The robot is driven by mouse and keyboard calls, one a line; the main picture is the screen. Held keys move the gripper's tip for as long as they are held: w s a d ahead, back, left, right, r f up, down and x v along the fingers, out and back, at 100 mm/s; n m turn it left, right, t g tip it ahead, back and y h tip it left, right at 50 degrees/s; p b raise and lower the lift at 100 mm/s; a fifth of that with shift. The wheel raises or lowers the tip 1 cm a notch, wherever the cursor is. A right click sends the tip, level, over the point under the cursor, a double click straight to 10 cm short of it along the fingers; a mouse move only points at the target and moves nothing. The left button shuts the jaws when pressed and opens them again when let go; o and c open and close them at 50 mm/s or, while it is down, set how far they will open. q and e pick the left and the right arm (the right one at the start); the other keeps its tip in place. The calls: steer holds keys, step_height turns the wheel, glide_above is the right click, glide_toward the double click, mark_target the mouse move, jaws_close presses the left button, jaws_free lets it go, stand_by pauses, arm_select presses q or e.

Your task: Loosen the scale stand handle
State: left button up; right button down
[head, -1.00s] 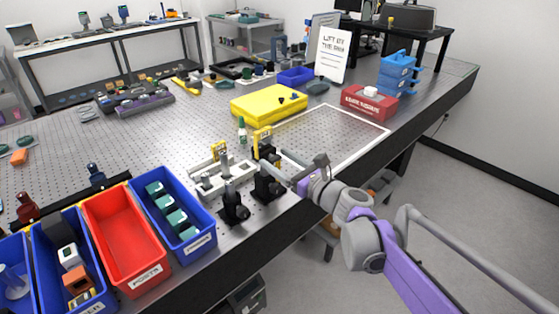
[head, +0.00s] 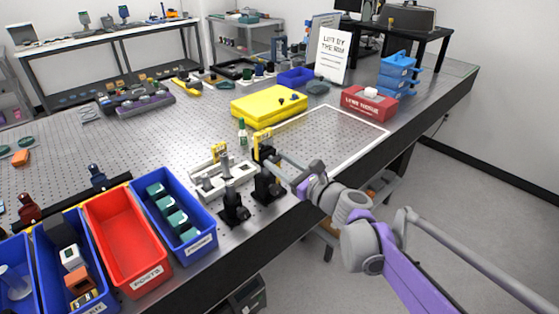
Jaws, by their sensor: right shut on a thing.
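A black stand (head: 267,188) with a yellow-marked top (head: 262,140) stands near the front edge of the perforated table. A second, shorter black stand (head: 234,210) is to its left and nearer. My right gripper (head: 283,162) reaches in from the right, with its fingers at the upper right side of the taller stand. It is shut on a small part there, seemingly the stand's handle, which the fingers mostly hide. My left gripper is not in view.
A white fixture plate (head: 226,177) with small posts lies left of the taller stand. Blue bins (head: 196,247) and a red bin (head: 112,222) line the front left. A yellow case (head: 262,103) lies behind. A white-outlined area (head: 345,124) at right is bare.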

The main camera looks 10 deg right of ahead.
steer(key=n+p, duration=0.1)
steer(key=n, duration=0.2)
steer(key=shift+r+n, duration=0.1)
steer(key=shift+n, duration=0.2)
steer(key=n+p, duration=0.2)
steer(key=n, duration=0.2)
steer(key=shift+a+n, duration=0.15)
steer(key=shift+n, duration=0.15)
steer(key=n+p, duration=0.1)
steer(key=n, duration=0.2)
steer(key=shift+f+n+p, duration=0.15)
steer(key=shift+n+p, duration=0.3)
steer(key=shift+n, duration=0.6)
steer(key=shift+f+n+p, duration=0.1)
steer(key=shift+n+p, duration=0.3)
steer(key=shift+n, duration=0.65)
steer(key=shift+s, duration=0.1)
steer(key=shift+c, duration=2)
jaws_free()
steer(key=shift+s, duration=0.1)
